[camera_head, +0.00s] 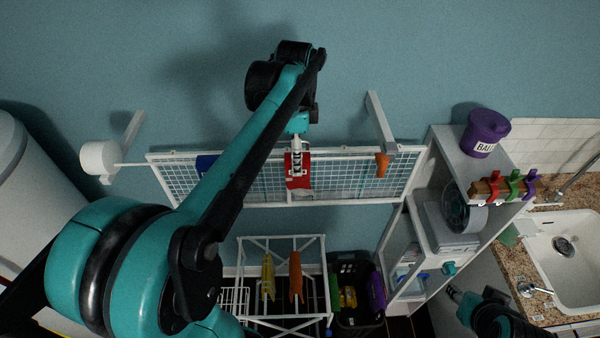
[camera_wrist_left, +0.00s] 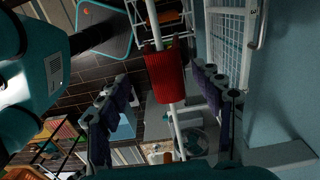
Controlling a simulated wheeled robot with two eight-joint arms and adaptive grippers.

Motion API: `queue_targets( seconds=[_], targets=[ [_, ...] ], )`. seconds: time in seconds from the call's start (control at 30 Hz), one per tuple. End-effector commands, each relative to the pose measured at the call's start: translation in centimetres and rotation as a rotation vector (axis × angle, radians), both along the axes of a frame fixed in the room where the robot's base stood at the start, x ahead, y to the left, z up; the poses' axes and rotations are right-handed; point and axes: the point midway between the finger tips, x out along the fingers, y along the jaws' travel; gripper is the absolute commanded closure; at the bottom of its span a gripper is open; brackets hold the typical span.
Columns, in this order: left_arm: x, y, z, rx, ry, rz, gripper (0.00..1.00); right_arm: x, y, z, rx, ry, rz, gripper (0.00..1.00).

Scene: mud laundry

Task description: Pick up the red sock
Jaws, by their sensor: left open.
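The red sock (camera_head: 299,184) hangs on the white wall-mounted drying rack (camera_head: 340,181). In the left wrist view the red sock (camera_wrist_left: 166,76) is draped over a white bar, between my fingers in the picture. My left gripper (camera_head: 297,160) points down at the sock from above and partly covers it. In the left wrist view my left gripper (camera_wrist_left: 160,88) is open, with a dark-padded finger on each side of the sock. Whether either finger touches it, I cannot tell. My right gripper (camera_head: 459,294) is low at the right, and its jaws are too small to read.
A blue item (camera_head: 205,165) and an orange item (camera_head: 382,164) also hang on the rack. Below stand a white frame with yellow (camera_head: 268,276) and orange socks (camera_head: 296,275), and a black crate (camera_head: 356,318). A white shelf unit (camera_head: 447,165) and sink (camera_head: 565,258) are right.

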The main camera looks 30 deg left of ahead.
Motion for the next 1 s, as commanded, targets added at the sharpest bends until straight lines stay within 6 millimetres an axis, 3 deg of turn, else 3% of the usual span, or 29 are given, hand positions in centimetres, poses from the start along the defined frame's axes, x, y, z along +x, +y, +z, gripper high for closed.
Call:
queue_targets(
  seconds=[0.37, 0.6, 0.93, 1.0],
  targets=[
    [0.1, 0.1, -3.8, -0.001, 0.001, 0.000, 0.34, 0.0, 0.0, 0.1, 0.000, 0.000, 0.000, 0.60],
    [0.4, 0.2, -7.3, 0.000, 0.000, 0.000, 0.34, 0.0, 0.0, 0.6, 0.000, 0.000, 0.000, 0.60],
    [0.3, 0.2, -8.2, 0.000, 0.000, 0.000, 0.34, 0.0, 0.0, 0.6, 0.000, 0.000, 0.000, 0.60],
    [0.3, 0.1, -8.2, 0.000, 0.000, 0.000, 0.52, 0.0, 0.0, 0.6, 0.000, 0.000, 0.000, 0.60]
  ],
)
